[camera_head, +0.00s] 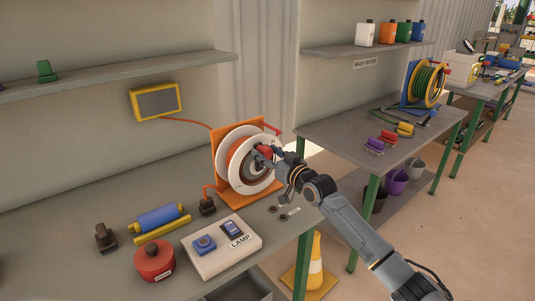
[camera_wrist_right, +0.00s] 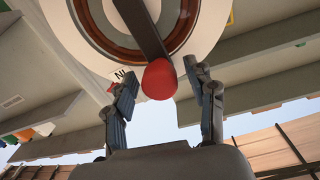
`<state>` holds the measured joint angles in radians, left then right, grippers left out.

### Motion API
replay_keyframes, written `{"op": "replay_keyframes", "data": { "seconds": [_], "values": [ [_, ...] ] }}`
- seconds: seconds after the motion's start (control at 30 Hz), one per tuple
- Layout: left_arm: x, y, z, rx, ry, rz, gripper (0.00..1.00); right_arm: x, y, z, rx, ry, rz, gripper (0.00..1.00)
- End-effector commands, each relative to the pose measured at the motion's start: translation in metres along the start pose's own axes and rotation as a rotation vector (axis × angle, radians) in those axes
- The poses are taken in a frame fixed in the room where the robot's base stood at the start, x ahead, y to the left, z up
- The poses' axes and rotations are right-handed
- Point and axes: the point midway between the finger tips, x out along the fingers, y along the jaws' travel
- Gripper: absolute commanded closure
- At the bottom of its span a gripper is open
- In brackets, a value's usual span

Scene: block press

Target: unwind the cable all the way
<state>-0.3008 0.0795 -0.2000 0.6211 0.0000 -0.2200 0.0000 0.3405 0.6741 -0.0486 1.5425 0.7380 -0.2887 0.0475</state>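The cable reel (camera_head: 232,141) has white discs and an orange stand and stands on the near workbench. Orange cable (camera_head: 236,158) shows wound between its discs. In the right wrist view, the reel's white disc (camera_wrist_right: 76,40) fills the top, with a dark crank arm (camera_wrist_right: 143,28) ending in a red knob (camera_wrist_right: 159,79). My right gripper (camera_head: 264,153) is at the reel's front. In the wrist view its fingers are open on either side of the knob, with gaps visible, so it does not hold it. My left gripper is not in view.
A black plug block (camera_head: 207,206) with orange cable stands beside the reel. A lamp switch panel (camera_head: 222,246), red canister (camera_head: 154,262) and blue roller (camera_head: 157,219) are on the near bench (camera_head: 80,200). A second bench (camera_head: 345,135) with a green-cable reel (camera_head: 427,82) stands right.

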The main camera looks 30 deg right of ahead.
Motion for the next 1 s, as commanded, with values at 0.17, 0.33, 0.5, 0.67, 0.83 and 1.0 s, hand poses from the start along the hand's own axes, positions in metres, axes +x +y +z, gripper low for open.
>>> {"op": "replay_keyframes", "data": {
  "seconds": [0.17,0.33,0.5,0.67,0.83,1.0],
  "values": [
    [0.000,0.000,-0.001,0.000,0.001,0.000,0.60,0.000,0.000,0.000,0.000,0.000,0.000,0.85],
    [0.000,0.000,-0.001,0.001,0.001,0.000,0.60,0.000,0.000,0.000,0.000,0.000,0.000,1.00],
    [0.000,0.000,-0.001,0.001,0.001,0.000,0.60,0.000,0.000,0.000,-0.007,0.000,0.000,1.00],
    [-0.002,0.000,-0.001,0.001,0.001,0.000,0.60,-0.001,-0.003,0.000,-0.044,0.002,0.000,1.00],
    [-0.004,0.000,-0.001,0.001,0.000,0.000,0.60,-0.001,-0.010,0.001,-0.135,0.006,-0.001,1.00],
    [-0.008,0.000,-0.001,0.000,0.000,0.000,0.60,-0.001,-0.020,0.005,-0.273,0.012,-0.002,1.00]
  ]
}}
